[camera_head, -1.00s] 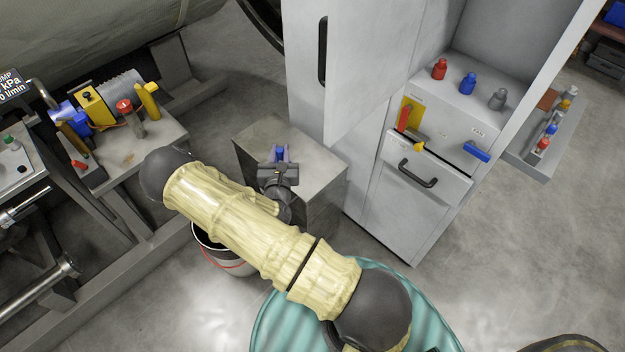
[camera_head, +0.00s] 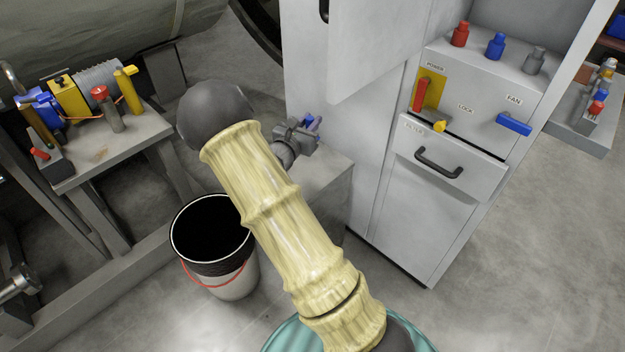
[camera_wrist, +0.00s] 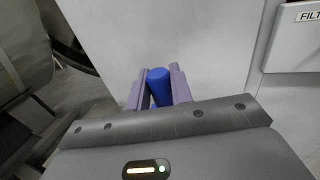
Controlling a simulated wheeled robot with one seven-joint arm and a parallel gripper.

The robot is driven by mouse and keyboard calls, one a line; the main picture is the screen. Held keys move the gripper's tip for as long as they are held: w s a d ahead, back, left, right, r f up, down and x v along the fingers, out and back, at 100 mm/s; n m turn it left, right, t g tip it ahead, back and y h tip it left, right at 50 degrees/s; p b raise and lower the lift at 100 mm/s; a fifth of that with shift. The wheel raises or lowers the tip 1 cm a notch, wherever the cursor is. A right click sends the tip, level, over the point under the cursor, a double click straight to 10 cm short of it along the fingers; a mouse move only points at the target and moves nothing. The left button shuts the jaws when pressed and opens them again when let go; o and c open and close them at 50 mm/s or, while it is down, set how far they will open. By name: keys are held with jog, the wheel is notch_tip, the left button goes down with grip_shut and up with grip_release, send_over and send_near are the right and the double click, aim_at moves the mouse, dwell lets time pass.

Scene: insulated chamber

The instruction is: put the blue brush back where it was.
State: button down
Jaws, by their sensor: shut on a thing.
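The blue brush shows in the wrist view as a blue rounded cylinder (camera_wrist: 159,84) between the two purple-grey fingers. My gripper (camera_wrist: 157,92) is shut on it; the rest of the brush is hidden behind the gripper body. In the head view my gripper (camera_head: 313,124) is above the grey block (camera_head: 325,190), beside the cabinet's left side, and a bit of blue shows at its fingers. The place where the brush was cannot be told from these frames.
A grey cabinet (camera_head: 380,170) with a drawer handle (camera_head: 438,163), coloured switches and an open door stands to the right. A black-lined bucket (camera_head: 212,235) stands below my arm. A bench (camera_head: 110,150) with a pump and valves is at left.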

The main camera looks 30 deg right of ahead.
jog(key=shift+d, duration=0.4)
jog(key=shift+f+b, duration=1.25)
jog(key=shift+f, duration=1.85)
jog(key=shift+f+b, duration=0.7)
jog(key=shift+f, duration=1.2)
jog(key=shift+f, duration=0.15)
jog(key=c, duration=1.2)
grip_release()
jog(key=shift+c, duration=0.2)
